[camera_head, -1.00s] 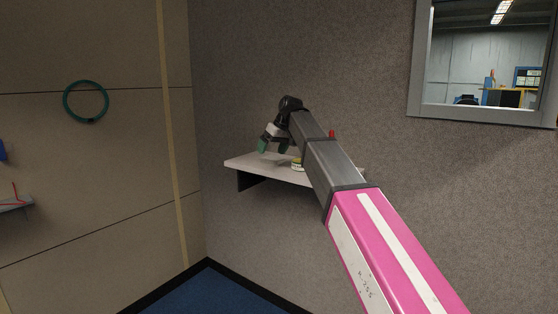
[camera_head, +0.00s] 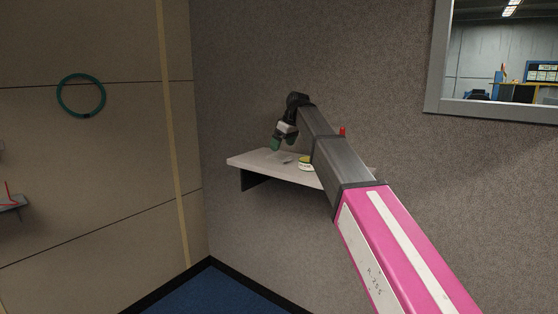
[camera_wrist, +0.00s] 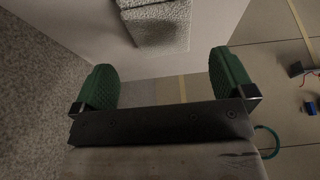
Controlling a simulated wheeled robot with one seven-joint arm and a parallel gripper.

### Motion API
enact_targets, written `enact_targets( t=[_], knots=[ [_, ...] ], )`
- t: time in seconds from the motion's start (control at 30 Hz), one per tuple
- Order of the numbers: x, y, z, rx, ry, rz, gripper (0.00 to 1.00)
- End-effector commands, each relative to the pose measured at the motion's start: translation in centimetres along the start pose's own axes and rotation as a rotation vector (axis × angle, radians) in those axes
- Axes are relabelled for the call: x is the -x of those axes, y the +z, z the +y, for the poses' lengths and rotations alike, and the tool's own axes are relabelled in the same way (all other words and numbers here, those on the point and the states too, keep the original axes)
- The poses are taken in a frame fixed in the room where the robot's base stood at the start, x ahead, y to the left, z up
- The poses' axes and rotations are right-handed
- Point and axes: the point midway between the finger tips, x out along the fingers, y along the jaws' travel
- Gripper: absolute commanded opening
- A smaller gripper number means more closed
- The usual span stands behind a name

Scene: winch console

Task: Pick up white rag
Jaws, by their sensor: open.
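The white rag (camera_wrist: 158,24) is a folded, rough-textured cloth on the pale shelf, at the top middle of the wrist view. My gripper (camera_wrist: 164,80) is open, with its two green fingertips spread wide and nothing between them. The rag is beyond the fingertips in that view, apart from them and roughly in line with the gap. In the head view my gripper (camera_head: 280,144) hangs over the left part of the wall shelf (camera_head: 248,160). A small pale patch near it may be the rag, but it is too small to tell.
A small yellow-and-white tin (camera_head: 305,162) stands on the shelf, right of my gripper. A red object (camera_head: 342,131) shows behind my arm, mostly hidden. A green ring (camera_head: 81,96) hangs on the left wall. The shelf's left end looks clear.

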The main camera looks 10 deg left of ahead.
Motion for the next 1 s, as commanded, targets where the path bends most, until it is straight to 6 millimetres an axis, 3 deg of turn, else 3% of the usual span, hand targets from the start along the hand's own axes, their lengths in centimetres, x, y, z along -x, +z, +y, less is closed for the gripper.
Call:
enact_targets(
  t=[0.4, 1.0],
  knots=[
    [-4.8, 0.6, -0.3, 0.0, 0.0, -0.001, 1.0],
    [-5.2, 0.7, -0.3, 0.0, 0.0, 0.0, 1.0]
  ],
)
